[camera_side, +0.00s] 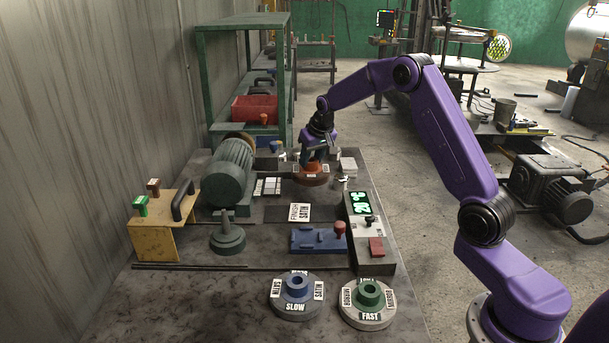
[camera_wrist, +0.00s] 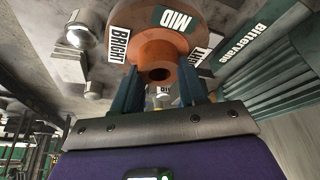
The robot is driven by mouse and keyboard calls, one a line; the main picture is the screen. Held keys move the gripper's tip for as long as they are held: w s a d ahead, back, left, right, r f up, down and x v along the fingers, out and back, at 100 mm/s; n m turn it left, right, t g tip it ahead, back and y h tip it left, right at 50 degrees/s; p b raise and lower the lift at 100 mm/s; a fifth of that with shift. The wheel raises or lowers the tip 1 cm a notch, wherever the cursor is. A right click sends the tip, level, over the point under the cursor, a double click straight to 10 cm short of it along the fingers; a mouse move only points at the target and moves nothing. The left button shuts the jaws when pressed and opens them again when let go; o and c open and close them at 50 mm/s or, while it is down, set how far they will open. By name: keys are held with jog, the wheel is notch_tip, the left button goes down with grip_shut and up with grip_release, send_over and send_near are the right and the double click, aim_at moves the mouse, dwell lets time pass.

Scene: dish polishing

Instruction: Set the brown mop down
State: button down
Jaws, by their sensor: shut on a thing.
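The brown mop is a round wheel with an orange-brown hub and white and dark labels. In the side view the brown mop (camera_side: 311,180) is at the far end of the bench, below my gripper (camera_side: 315,158). In the wrist view its hub (camera_wrist: 165,48) is between the two fingers of my gripper (camera_wrist: 163,92), which is shut on it. Labels reading MID and BRIGHT show on the wheel. I cannot tell whether the wheel's underside touches the bench.
A green motor (camera_side: 229,175) stands left of the mop. A blue mop (camera_side: 297,290) and a green mop (camera_side: 369,297) lie at the front. A control box (camera_side: 372,240) with a green display, a blue fixture (camera_side: 318,240) and a yellow stand (camera_side: 155,238) occupy the bench (camera_side: 190,300).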

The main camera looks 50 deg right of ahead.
aim_at(305, 173)
jog(key=w+f, duration=0.1)
jog(key=f, duration=0.1)
jog(key=w+f, duration=0.2)
jog(key=shift+w+d, duration=0.2)
jog(key=shift+d, duration=0.2)
jog(key=shift+f, duration=1.65)
jog(key=shift+f, duration=0.15)
jog(key=c, duration=0.6)
grip_release()
